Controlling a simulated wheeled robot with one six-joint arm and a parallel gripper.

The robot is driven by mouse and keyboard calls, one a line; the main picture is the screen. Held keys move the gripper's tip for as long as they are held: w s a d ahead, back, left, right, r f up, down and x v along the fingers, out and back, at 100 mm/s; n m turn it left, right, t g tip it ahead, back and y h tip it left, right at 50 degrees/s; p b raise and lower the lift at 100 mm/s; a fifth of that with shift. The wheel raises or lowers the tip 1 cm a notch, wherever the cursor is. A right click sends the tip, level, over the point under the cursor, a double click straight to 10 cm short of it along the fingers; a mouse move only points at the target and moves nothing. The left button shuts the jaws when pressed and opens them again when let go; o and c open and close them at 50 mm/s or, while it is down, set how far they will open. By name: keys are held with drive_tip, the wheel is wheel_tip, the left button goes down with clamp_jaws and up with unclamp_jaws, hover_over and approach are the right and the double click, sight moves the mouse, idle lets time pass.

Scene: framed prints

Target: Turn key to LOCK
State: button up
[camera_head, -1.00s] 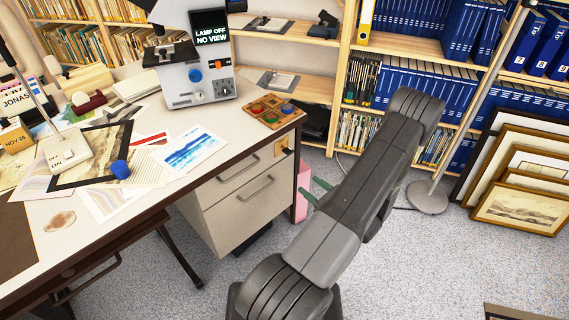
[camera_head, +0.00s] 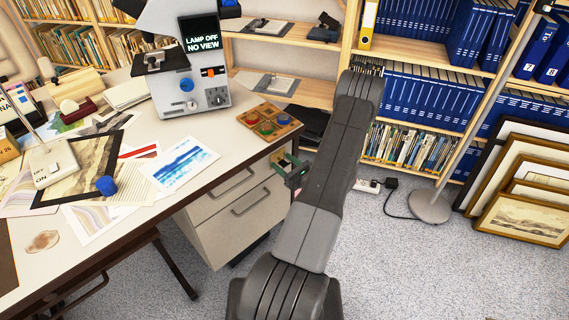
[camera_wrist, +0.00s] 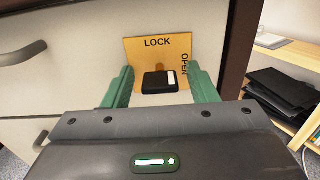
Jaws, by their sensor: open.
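An orange plate (camera_wrist: 125,52) on the pale drawer front reads LOCK along its top and OPEN along its right side. A black key (camera_wrist: 154,83) with a white mark at its right end sits in front of the plate in the wrist view. My gripper (camera_wrist: 160,76) is open, with one green finger on each side of the key and a gap to each. In the head view my gripper (camera_head: 289,165) is at the right end of the desk's drawer unit (camera_head: 240,212). The plate and key are mostly hidden there.
The desk top (camera_head: 235,140) overhangs the drawers, with a wooden tray (camera_head: 269,122) of coloured pieces near its corner. Drawer handles (camera_head: 251,201) stick out left of my gripper. Shelves, a lamp base (camera_head: 430,207) and framed prints (camera_head: 525,185) stand to the right.

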drive_tip(key=shift+c, duration=0.4)
drive_tip(key=c, duration=0.9)
drive_tip(key=shift+f+n+b, duration=0.1)
drive_tip(key=shift+n+b, duration=0.2)
drive_tip(key=shift+b, duration=0.35)
drive_tip(key=n+b, duration=0.1)
drive_tip(key=b, duration=0.1)
drive_tip(key=n+b, duration=0.1)
drive_tip(key=b, duration=0.1)
drive_tip(key=shift+f+n, duration=0.25)
drive_tip(key=shift+n, duration=0.15)
drive_tip(key=n+b, duration=0.6)
drive_tip(key=b, duration=0.4)
drive_tip(key=shift+b, duration=0.35)
drive_tip(key=n+b, duration=0.4)
drive_tip(key=b, duration=0.3)
drive_tip(key=shift+n, duration=0.4)
drive_tip(key=n+b, duration=0.1)
drive_tip(key=b, duration=0.1)
drive_tip(key=n+b, duration=0.2)
drive_tip(key=b, duration=0.1)
drive_tip(key=shift+r+n, duration=0.3)
